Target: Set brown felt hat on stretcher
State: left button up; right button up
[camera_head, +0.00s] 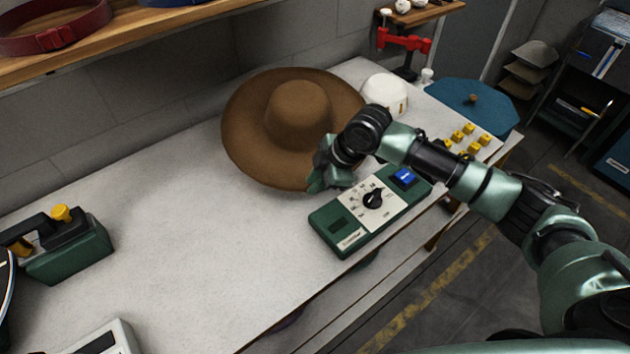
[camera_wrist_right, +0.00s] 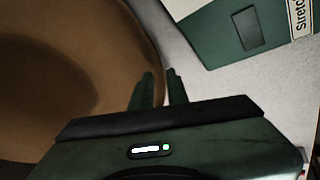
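The brown felt hat (camera_head: 298,112) is crown up with a wide brim over the worktable, against the back wall side. Whether its brim rests on the table or is raised is unclear. My right gripper (camera_head: 322,180) is at the brim's near right edge. In the right wrist view, the two fingers (camera_wrist_right: 160,78) are close together with the brim edge of the hat (camera_wrist_right: 60,70) between them. The green stretcher control box (camera_head: 370,207), with a dial and blue switch, lies just right of the gripper; its corner shows in the wrist view (camera_wrist_right: 235,30). My left gripper is out of view.
A white rounded block (camera_head: 385,92) stands behind the hat's right side. A blue hat (camera_head: 470,98) and small yellow pieces (camera_head: 463,138) are farther right. A green device with a yellow knob (camera_head: 68,248) stands at left. The table's left middle (camera_head: 190,225) is clear.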

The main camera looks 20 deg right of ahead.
jog(key=shift+o, duration=1)
